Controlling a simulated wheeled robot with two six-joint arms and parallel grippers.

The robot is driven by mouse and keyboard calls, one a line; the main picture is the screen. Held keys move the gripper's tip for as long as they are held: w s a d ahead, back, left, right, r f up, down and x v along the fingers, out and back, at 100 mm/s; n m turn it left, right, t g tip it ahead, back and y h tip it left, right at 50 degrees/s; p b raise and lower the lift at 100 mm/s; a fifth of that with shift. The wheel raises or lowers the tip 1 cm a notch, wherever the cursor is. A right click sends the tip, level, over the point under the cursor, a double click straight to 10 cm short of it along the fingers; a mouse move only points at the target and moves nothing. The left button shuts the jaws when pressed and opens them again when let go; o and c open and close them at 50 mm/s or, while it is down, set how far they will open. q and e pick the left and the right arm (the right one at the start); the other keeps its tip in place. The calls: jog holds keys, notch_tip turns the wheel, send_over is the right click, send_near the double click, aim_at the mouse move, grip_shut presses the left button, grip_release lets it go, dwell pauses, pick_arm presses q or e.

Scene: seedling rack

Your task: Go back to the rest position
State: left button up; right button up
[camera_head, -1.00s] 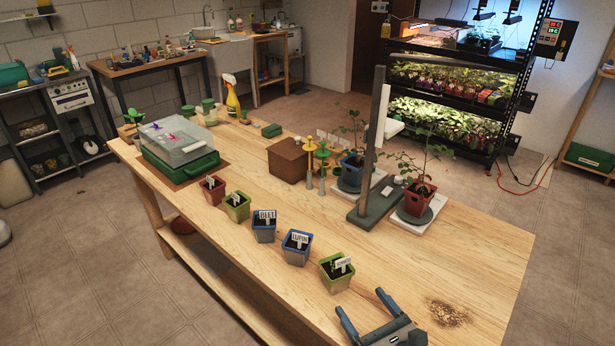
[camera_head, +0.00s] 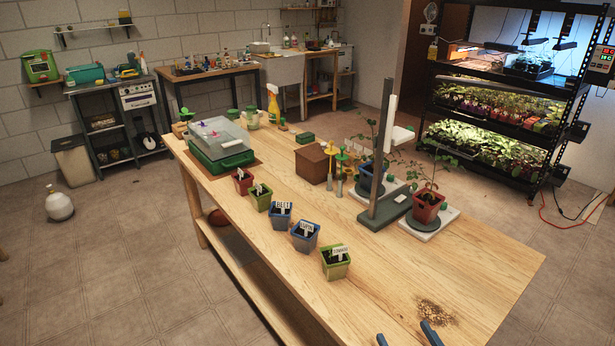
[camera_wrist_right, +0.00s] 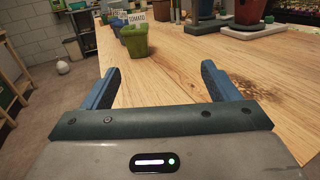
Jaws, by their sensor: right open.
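My right gripper (camera_head: 406,339) shows only as two blue fingertips at the bottom edge of the head view, over the near right end of the wooden table. In the right wrist view, my right gripper (camera_wrist_right: 160,85) is open, its blue fingers wide apart with nothing between them. Beyond its fingers stands the green pot with the tomato label (camera_wrist_right: 140,42), apart from them. In the head view this green pot (camera_head: 336,266) is the nearest of a row of labelled pots. My left gripper is not in view.
The wooden table (camera_head: 460,270) has bare wood at its near end, with a spilled soil patch (camera_head: 437,312). A dark stand with an upright post (camera_head: 383,210) and two potted plants stand on the right. A clear-lidded green propagator (camera_head: 222,160) is at the far left.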

jog(key=shift+s+d+r+m+t+h, duration=0.1)
jog(key=shift+d+r+m+t+h, duration=0.25)
jog(key=shift+r+m, duration=0.25)
jog(key=shift+d+r+m+h, duration=0.25)
jog(key=shift+r+m, duration=0.05)
jog(key=shift+m, duration=0.3)
jog(key=s+d+r+m+h, duration=0.2)
jog(key=d+r+m+h, duration=0.2)
jog(key=d+m+h, duration=1)
jog(key=s+f+m+g+y, duration=0.2)
jog(key=s+f+m+g, duration=0.4)
jog(key=m, duration=0.9)
jog(key=s+a+f+m+g+y, duration=0.6)
jog(key=s+a+f+g+y, duration=0.15)
jog(key=s+f+g, duration=0.2)
jog(key=s+f+x, duration=0.1)
jog(key=s+x, duration=0.2)
jog(key=x, duration=1.1)
jog(key=s+f+x, duration=0.1)
jog(key=s+x, duration=0.3)
jog(key=x, duration=1)
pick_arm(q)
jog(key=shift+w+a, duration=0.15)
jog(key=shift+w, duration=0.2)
pick_arm(e)
jog(key=s+d+f+m+g, duration=0.1)
jog(key=s+f, duration=1.6)
jog(key=f, duration=0.2)
jog(key=shift+f, duration=0.25)
